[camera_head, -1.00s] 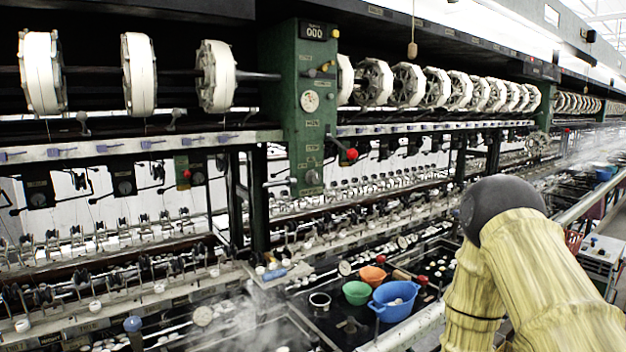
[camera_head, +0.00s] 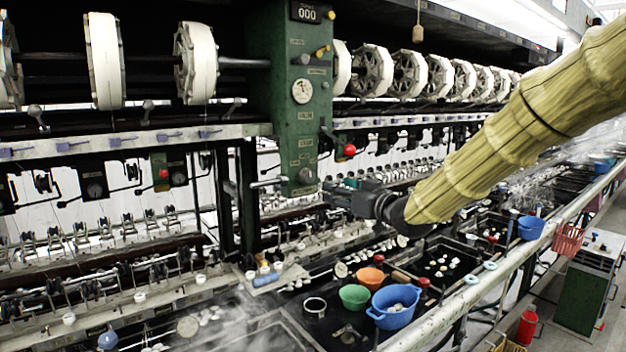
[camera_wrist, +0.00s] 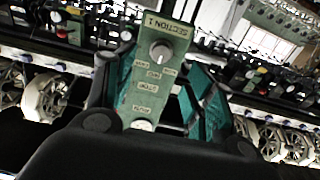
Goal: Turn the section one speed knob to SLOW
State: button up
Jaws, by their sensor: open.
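The green control column (camera_head: 292,110) stands in the middle of the head view. The section one speed knob (camera_head: 306,175) is a small grey round knob near its lower end. In the wrist view the picture is turned over; the grey knob (camera_wrist: 160,51) sits below the label SECTION 1, with small labels around it too blurred to read surely. Its pointer setting cannot be told. My gripper (camera_head: 332,191) is just right of the column's lower end. In the wrist view my gripper (camera_wrist: 162,82) is open, teal fingers on either side of the panel, apart from the knob.
A red-ended lever (camera_head: 349,150) sticks out just above my gripper. Below are blue (camera_head: 394,307), green (camera_head: 354,297) and orange (camera_head: 371,278) bowls by the basins. A long pale rail (camera_head: 470,297) runs along the front. White reels line the top.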

aim_at(310, 179)
jog(key=p+x, duration=0.1)
jog(key=x, duration=0.2)
jog(key=p+x, duration=0.2)
jog(key=x, duration=0.2)
jog(key=p+x, duration=0.1)
jog(key=x, duration=0.3)
jog(key=shift+a+r, duration=0.3)
jog(key=c, duration=1)
